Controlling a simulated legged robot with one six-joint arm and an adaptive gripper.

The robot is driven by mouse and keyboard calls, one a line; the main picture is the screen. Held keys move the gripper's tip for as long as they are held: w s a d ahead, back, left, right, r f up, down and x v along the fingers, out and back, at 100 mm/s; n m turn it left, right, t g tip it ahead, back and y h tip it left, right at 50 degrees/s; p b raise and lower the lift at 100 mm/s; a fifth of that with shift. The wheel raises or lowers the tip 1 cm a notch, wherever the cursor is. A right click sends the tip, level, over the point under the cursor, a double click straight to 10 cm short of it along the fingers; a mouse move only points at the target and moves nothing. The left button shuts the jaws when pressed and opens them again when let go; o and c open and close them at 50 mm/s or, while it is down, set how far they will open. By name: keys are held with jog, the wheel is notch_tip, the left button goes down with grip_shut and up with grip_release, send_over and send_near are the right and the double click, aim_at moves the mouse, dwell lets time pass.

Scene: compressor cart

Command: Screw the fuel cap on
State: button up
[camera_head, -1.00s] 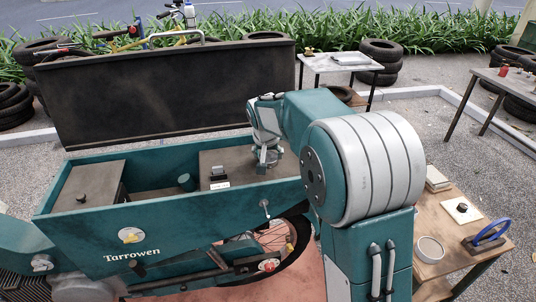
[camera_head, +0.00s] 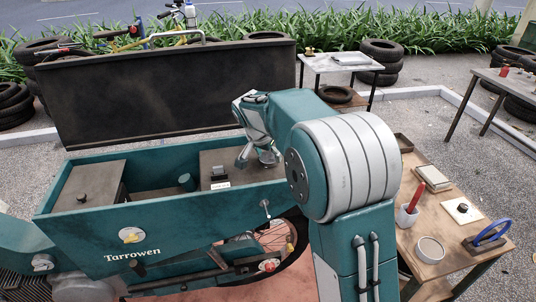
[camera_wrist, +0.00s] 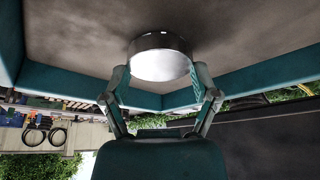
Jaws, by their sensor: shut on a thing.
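The fuel cap (camera_wrist: 160,58) is a round silvery metal disc in the wrist view, between my two fingertips. My gripper (camera_wrist: 161,78) is shut on its sides. The cap is at the brown top panel of the cart; I cannot tell how it sits on the filler opening, which is hidden. In the head view my gripper (camera_head: 258,160) reaches down to the right-hand brown panel (camera_head: 208,160) of the teal Tarrowen cart (camera_head: 90,240), and the cap cannot be made out there.
A black fitting (camera_head: 218,172) stands on the same panel, left of my gripper. The cart's raised dark lid (camera_head: 165,95) stands behind.

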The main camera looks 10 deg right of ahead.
jog(key=shift+a+m+g+h, duration=0.1)
jog(key=shift+m+g+h, duration=0.3)
jog(key=shift+m, duration=1.1)
jog(key=o, duration=1.1)
jog(key=shift+n+t+y, duration=0.4)
jog(key=shift+n, duration=1.2)
jog(key=shift+s+n+t, duration=0.1)
jog(key=shift+n+t, duration=0.2)
jog(key=shift+n, duration=0.6)
jog(key=shift+n+y, duration=0.5)
jog(key=shift+n, duration=0.2)
